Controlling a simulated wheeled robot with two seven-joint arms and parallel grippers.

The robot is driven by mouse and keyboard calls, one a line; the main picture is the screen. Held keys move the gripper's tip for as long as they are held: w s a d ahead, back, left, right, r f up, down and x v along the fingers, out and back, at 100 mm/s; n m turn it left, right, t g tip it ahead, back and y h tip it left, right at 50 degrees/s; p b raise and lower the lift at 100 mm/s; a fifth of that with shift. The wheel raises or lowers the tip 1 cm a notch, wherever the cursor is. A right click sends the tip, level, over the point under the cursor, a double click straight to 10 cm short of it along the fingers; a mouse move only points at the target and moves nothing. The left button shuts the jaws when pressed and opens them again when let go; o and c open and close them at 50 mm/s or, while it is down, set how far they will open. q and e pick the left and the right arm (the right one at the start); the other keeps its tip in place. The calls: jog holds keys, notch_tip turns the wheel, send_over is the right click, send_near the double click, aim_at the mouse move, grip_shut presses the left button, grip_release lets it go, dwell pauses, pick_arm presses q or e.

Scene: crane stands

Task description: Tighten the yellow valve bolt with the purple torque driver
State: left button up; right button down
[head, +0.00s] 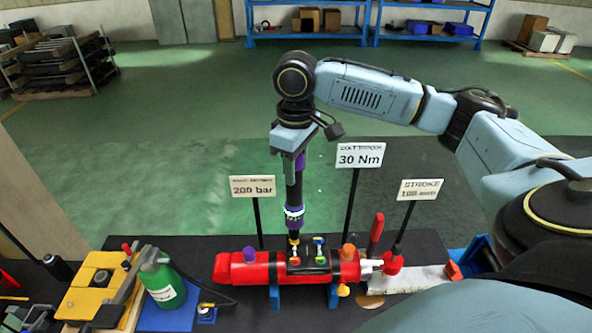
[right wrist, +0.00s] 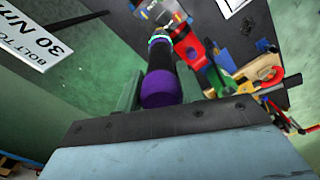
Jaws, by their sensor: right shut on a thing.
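My right gripper (head: 294,158) is shut on the torque driver (head: 294,190), a black tool with a purple band, and holds it upright, tip down. In the right wrist view the driver's purple end (right wrist: 161,88) sits between the fingers. Its tip is over the yellow valve bolt (head: 294,241) on the black valve block (head: 308,267) of a red cylinder (head: 232,271). Whether tip and bolt touch is hard to tell. A green-and-blue bolt (head: 319,241) stands just right of it. My left gripper is not in view.
Signs on posts stand behind the cylinder: 200 bar (head: 252,187), 30 Nm (head: 360,156) and stroke (head: 420,189). A red-handled tool (head: 376,230) stands at right. A green bottle (head: 162,278) and yellow case (head: 88,287) are at left. Blue supports (head: 274,298) carry the cylinder.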

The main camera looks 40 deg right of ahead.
jog(key=shift+r, duration=1.6)
